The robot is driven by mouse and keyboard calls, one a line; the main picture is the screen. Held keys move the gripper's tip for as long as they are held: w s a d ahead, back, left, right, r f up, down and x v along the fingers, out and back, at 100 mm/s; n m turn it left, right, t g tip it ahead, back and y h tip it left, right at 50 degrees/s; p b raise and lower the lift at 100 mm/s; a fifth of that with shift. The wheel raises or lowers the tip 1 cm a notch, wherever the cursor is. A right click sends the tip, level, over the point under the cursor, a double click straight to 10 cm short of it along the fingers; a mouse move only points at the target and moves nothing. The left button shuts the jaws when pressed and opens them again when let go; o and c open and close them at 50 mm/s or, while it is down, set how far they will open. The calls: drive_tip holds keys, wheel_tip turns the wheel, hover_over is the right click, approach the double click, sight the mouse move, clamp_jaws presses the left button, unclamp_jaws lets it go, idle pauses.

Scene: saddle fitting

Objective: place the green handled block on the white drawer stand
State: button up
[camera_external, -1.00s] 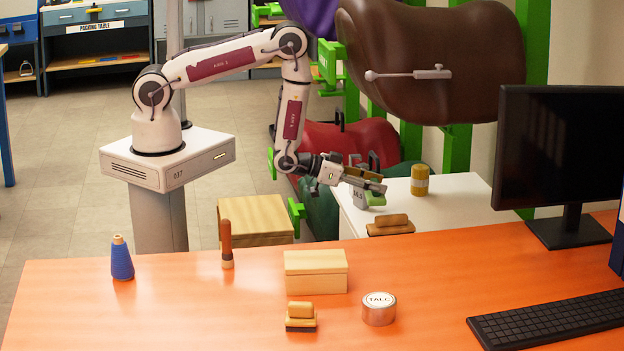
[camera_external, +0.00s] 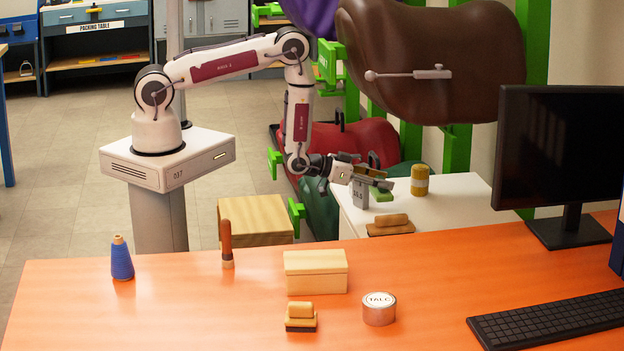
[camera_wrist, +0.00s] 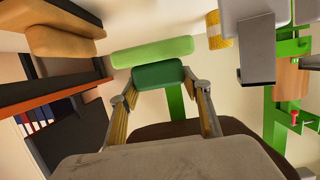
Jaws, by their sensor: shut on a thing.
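The green handled block (camera_external: 383,194) is below my gripper (camera_external: 384,184) in the external view, over the white drawer stand (camera_external: 456,194). In the wrist view the block shows as a light green bar (camera_wrist: 152,52) with a dark green handle (camera_wrist: 160,74). My gripper (camera_wrist: 163,86) has its two fingers on either side of that handle and is shut on it. The handle is mostly hidden in the external view. I cannot tell whether the block's underside touches the stand top.
A yellow cylinder (camera_external: 419,181) stands behind and right of the block on the stand. A wooden-backed brush (camera_external: 391,225) lies at the stand's front. The orange table (camera_external: 200,310) and a black monitor (camera_external: 555,150) are nearer the camera. The stand's right part is clear.

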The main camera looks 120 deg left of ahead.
sight(381, 199)
drive_tip(key=shift+r, duration=0.15)
idle(0.5)
drive_tip(key=shift+f, duration=3.4)
drive_tip(key=shift+f, duration=0.6)
drive_tip(key=o, duration=1.3)
drive_tip(key=shift+d, duration=0.15)
drive_tip(key=shift+v, duration=5.85)
drive_tip(key=shift+r, duration=0.1)
